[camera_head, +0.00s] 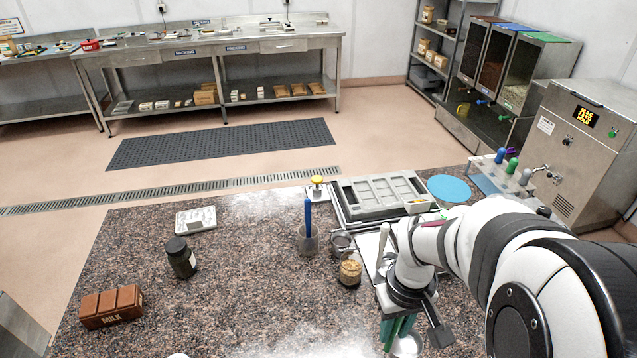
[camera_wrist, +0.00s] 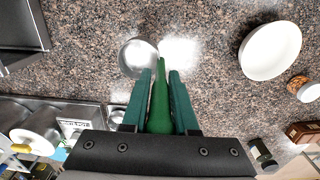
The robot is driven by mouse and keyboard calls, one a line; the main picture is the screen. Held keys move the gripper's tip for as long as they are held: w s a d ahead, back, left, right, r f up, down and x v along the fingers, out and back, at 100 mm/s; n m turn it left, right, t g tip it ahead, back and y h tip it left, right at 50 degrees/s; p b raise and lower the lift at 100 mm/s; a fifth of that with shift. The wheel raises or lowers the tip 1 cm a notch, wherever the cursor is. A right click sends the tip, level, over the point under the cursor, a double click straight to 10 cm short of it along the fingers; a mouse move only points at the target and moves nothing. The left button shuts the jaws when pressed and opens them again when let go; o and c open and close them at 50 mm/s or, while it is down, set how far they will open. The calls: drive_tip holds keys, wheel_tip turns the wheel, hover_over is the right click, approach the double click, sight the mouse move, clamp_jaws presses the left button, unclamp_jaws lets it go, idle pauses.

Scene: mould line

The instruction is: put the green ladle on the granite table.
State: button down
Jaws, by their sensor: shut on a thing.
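My gripper (camera_head: 397,332) hangs over the right front of the speckled brown granite table (camera_head: 250,290), fingers pointing down. In the wrist view, its two dark green fingers (camera_wrist: 160,100) are shut on the green handle of the ladle (camera_wrist: 160,100), which lies between them. A round, shiny metal bowl (camera_wrist: 138,58) shows at the handle's far end and looks like the ladle's scoop; it also shows in the head view beside the fingers (camera_head: 408,346). Granite lies beneath the ladle. I cannot tell whether the ladle touches the table. My arm hides part of the table's right side.
A dark jar (camera_head: 181,260) and brown milk block (camera_head: 112,307) are left. A white bowl (camera_wrist: 270,50) is nearby. The table's front middle looks clear.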

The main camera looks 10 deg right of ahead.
drive_tip(key=w+a+f, duration=0.3)
drive_tip(key=a+f, duration=0.1)
drive_tip(key=f, duration=0.3)
drive_tip(key=shift+w, duration=0.3)
drive_tip(key=shift+f, duration=0.15)
drive_tip(key=c, duration=0.7)
unclamp_jaws()
drive_tip(key=shift+f, duration=0.1)
wheel_tip(320, 180, up, 12)
drive_tip(key=s+a+r, duration=0.1)
drive_tip(key=s, duration=0.1)
drive_tip(key=s+a+r+m, duration=0.1)
drive_tip(key=s, duration=0.1)
drive_tip(key=s+a+m, duration=0.1)
drive_tip(key=s+a, duration=0.1)
drive_tip(key=shift+s+a+r+y, duration=0.1)
drive_tip(key=shift+s+r+y, duration=0.2)
drive_tip(key=shift+s+r, duration=0.1)
drive_tip(key=shift+o, duration=0.4)
drive_tip(key=s+a+m+y, duration=0.1)
drive_tip(key=s+a+m, duration=0.2)
drive_tip(key=s, duration=0.7)
drive_tip(key=shift+s+a+m, duration=0.2)
drive_tip(key=shift+a+m, duration=0.1)
drive_tip(key=shift+a, duration=0.55)
